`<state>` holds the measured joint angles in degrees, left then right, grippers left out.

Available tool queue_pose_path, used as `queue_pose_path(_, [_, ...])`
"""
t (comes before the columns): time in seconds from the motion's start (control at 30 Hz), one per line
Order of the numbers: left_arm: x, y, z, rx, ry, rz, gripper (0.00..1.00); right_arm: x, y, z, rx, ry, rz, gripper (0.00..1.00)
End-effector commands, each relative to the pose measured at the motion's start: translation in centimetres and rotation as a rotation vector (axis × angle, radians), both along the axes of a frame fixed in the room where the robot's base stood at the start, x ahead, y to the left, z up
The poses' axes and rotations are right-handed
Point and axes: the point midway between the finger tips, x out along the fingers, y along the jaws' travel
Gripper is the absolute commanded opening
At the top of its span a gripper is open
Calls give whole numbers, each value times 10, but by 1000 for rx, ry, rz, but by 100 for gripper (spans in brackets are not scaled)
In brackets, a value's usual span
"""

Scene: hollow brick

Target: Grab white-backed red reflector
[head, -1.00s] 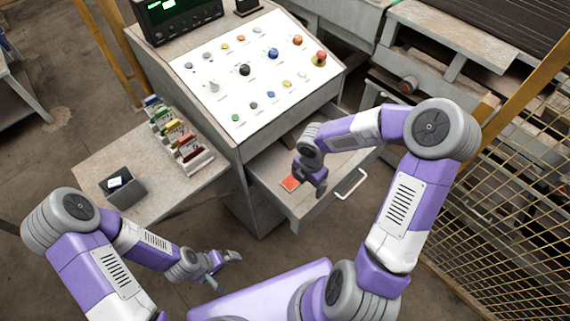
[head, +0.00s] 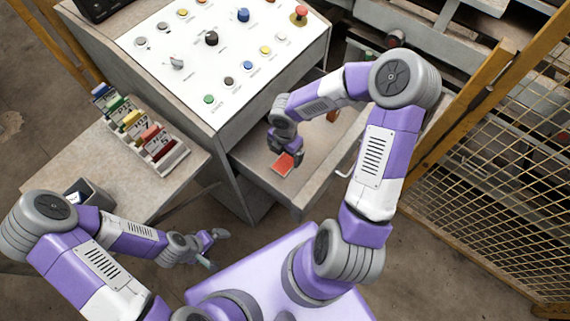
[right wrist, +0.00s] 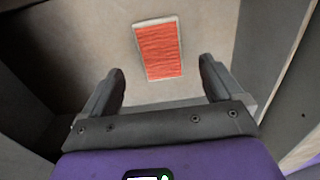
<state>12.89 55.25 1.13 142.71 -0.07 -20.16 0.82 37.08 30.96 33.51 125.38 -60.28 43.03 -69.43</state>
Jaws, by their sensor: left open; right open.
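The red reflector (head: 283,164) with a thin white border lies flat on the floor of the open drawer, near the drawer's front. In the right wrist view the reflector (right wrist: 158,50) lies beyond the fingertips, between their lines and slightly tilted. My right gripper (head: 287,155) is over the drawer, close to the reflector and partly covering it in the head view. Its two fingers (right wrist: 160,75) are apart with nothing between them. My left gripper (head: 215,248) is open and empty, off to the left below the side table.
The open drawer (head: 250,150) has side walls around the right gripper and a handle at its front. A console panel with buttons (head: 215,50) stands above it. A side table (head: 60,155) holds a rack of coloured cards (head: 150,138) and a dark box. A mesh fence (head: 480,190) is on the right.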

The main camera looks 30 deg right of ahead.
Motion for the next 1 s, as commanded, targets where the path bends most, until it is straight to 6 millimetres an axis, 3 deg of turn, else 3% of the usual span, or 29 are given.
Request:
queue_pose_path(0.3, [0, 0, -20, 0, 0, 0, 100, -2, 0, -47, 1, 2, 0, 94])
queue_pose_path(0.63, [0, 0, -21, 0, 0, 0, 100, -2, 0, -51, -1, 0, 0, 92])
queue_pose_path(1.0, [0, 0, -21, 0, 0, 0, 100, -2, 0, -51, -1, 0, 0, 35])
